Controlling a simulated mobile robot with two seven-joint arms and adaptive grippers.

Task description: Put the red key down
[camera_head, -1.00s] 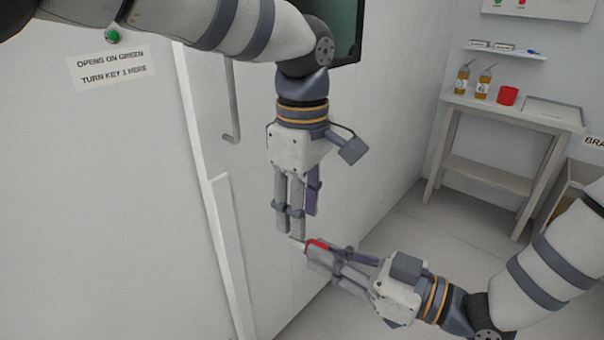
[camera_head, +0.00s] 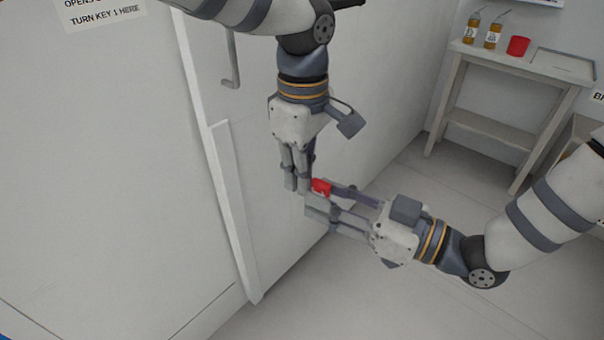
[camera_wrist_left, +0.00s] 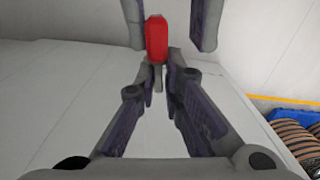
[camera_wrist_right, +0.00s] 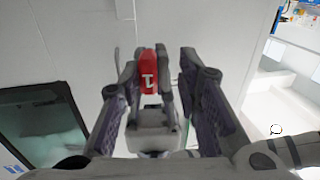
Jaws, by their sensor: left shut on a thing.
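The red key (camera_head: 320,187) is held in the air in front of the white cabinet front. In the left wrist view its red head (camera_wrist_left: 157,38) points away from me and its thin shaft lies between the fingertips of my left gripper (camera_wrist_left: 160,78). My left gripper, pointing down in the head view (camera_head: 297,184), is shut on the key. My right gripper (camera_head: 318,206) comes from the right, its fingers apart around the red head. In the right wrist view the key's head (camera_wrist_right: 149,76) shows a white "1" and sits between the right fingers (camera_wrist_right: 165,72), nearer the left one.
A white cabinet (camera_head: 130,170) with a handle (camera_head: 232,62) fills the left; its label reads "TURN KEY 1 HERE". Floor (camera_head: 400,300) is clear below.

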